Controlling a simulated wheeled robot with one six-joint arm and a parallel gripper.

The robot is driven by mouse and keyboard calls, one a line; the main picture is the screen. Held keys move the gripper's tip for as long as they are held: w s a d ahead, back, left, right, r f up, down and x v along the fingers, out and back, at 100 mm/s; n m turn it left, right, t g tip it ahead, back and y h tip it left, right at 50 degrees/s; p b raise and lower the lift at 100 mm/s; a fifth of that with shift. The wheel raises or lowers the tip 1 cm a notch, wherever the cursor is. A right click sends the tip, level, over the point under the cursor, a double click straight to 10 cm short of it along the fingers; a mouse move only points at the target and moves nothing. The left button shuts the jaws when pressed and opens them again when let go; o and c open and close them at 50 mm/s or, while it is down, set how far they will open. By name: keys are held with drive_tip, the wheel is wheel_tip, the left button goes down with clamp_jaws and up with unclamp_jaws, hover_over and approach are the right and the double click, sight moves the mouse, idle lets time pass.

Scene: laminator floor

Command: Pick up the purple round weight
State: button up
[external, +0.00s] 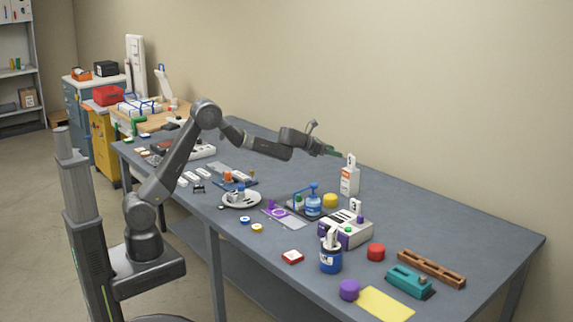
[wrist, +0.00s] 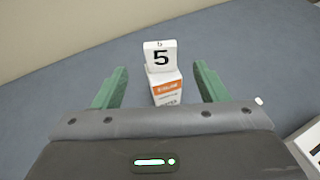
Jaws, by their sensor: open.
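The purple round weight (external: 349,290) stands near the front edge of the table, at the lower right in the external view. It is not in the wrist view. My gripper (external: 333,151) is above the back part of the table, well away from the weight. In the wrist view its two green fingers (wrist: 160,88) are apart with nothing held between them. Past the fingertips stands a white and orange box-like bottle (wrist: 167,90) with a card marked 5 (wrist: 160,56) on top.
A yellow sheet (external: 385,304) lies right beside the weight. A blue pot (external: 331,258), a red round weight (external: 376,252), a teal block (external: 409,281) and a brown slotted rail (external: 431,268) stand around it. A white-grey machine (external: 345,230) is behind. The table's far right corner is clear.

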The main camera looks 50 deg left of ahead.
drive_tip(key=shift+o, duration=1.3)
